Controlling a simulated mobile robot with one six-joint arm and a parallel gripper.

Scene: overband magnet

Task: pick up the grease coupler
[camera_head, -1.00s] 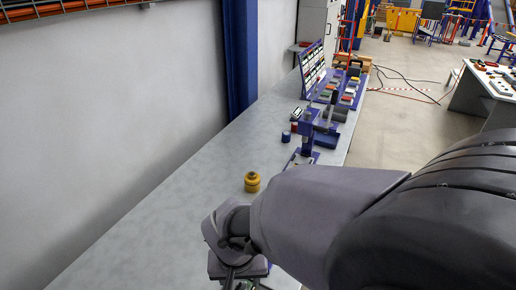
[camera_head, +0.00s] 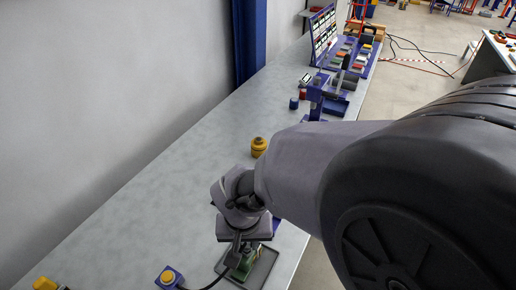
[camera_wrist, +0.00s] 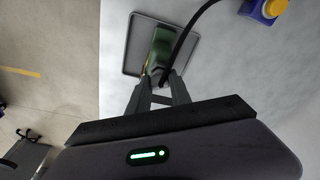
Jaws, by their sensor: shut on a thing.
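A green piece with a small brass-coloured part, which I take for the grease coupler (camera_wrist: 161,44), is over a shallow grey tray (camera_wrist: 128,45). In the head view the green piece (camera_head: 246,262) is below my wrist, within the outline of the tray (camera_head: 266,264). My gripper (camera_wrist: 160,84) points down at it, with its fingers closed in on the near end of the piece. The exact contact is partly hidden by the fingers and a black cable. I cannot tell whether the piece is clear of the tray floor.
A black cable (camera_head: 212,282) runs left by a blue box with a yellow button (camera_head: 168,277). A yellow round part (camera_head: 259,146) stands farther back on the bench. Beyond it are a blue stand (camera_head: 315,95) and a parts rack. A wall borders the left.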

